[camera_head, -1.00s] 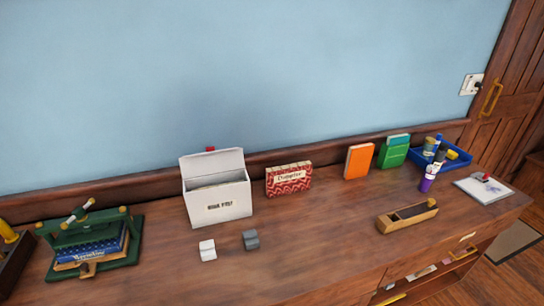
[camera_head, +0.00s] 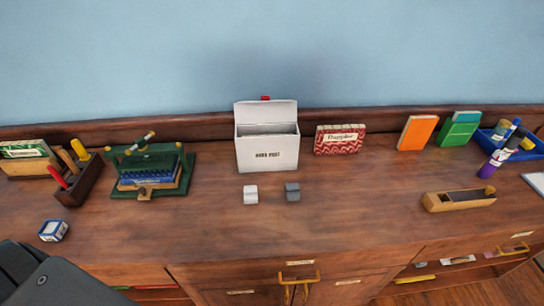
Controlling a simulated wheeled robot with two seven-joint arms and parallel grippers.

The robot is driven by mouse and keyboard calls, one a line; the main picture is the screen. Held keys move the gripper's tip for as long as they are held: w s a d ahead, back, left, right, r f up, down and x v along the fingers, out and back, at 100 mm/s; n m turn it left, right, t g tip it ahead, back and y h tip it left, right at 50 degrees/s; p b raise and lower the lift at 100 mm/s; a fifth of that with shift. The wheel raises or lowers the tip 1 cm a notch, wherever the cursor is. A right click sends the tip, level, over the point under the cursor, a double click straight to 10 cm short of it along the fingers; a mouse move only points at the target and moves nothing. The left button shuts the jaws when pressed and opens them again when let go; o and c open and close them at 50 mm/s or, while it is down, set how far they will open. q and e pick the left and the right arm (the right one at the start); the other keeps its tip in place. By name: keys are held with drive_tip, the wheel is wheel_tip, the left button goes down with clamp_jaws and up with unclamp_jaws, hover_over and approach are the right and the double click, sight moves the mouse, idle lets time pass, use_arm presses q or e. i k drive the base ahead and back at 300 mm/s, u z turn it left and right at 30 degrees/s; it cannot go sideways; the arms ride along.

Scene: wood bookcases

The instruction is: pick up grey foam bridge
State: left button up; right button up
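A small grey block (camera_head: 292,192), which looks like the grey foam bridge, sits on the wooden desk top (camera_head: 350,215) in front of the white box. A similar white block (camera_head: 250,195) sits just to its left, apart from it. Fine shape of both blocks is too small to tell. A dark grey part of my own arm shows at the lower left corner. No gripper fingers show in the view, and nothing touches the grey block.
An open white box (camera_head: 267,150) stands behind the blocks, with a red patterned box (camera_head: 340,140) to its right. A wooden tray (camera_head: 459,200) lies further right. A green stand (camera_head: 150,172) and a small blue-white box (camera_head: 53,231) are left. The desk front is clear.

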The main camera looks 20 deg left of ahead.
sight(294, 194)
drive_tip(key=z, duration=2.45)
drive_tip(key=i, duration=2)
drive_tip(key=u, duration=3.25)
